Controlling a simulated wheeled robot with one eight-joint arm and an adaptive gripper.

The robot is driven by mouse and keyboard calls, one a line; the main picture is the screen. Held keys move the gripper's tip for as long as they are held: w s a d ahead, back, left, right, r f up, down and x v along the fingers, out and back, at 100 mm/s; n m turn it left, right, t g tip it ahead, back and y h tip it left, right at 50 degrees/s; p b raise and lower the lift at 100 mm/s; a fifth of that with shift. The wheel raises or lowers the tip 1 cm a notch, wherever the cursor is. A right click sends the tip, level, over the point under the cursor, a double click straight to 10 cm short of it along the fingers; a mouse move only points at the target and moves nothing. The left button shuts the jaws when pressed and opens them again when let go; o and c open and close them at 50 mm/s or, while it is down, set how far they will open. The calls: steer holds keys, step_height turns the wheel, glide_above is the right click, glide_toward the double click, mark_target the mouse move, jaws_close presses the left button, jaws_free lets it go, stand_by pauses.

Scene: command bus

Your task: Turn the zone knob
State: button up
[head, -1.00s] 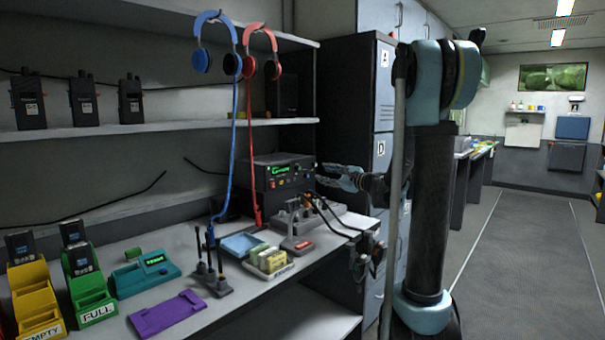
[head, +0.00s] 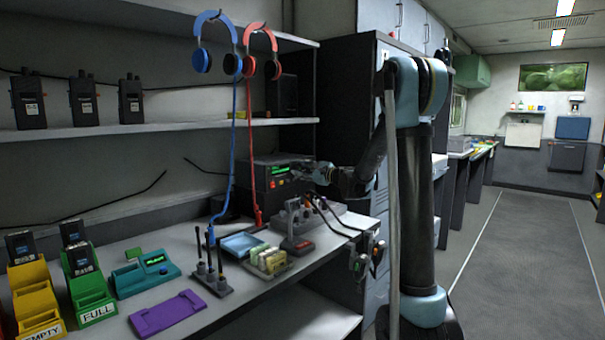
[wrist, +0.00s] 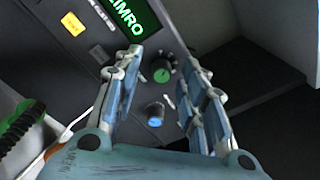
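A dark radio unit (head: 258,176) with a lit green display sits at the back of the counter below the shelf. In the wrist view its front panel (wrist: 115,62) is tilted and shows two knobs: a black knob with a green cap (wrist: 161,75) and a blue-capped knob (wrist: 155,113). I cannot read which one is the zone knob. My gripper (wrist: 166,68) is open, with its fingers on either side of the green-capped knob. I cannot tell whether they touch it. In the head view my gripper (head: 308,170) is at the right of the radio's front, partly hiding it.
A red headset cord (head: 250,150) and a blue cord (head: 234,150) hang left of the radio. A grey stand (head: 297,215) and cables (head: 335,226) are below my gripper. A dark cabinet (head: 348,110) stands to the right.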

steer(key=shift+c, duration=0.5)
jaws_close()
steer(key=n, duration=0.5)
steer(key=shift+s+n, duration=0.1)
steer(key=shift+n, duration=0.2)
steer(key=shift+o, duration=0.5)
jaws_free()
steer(key=shift+d, duration=0.1)
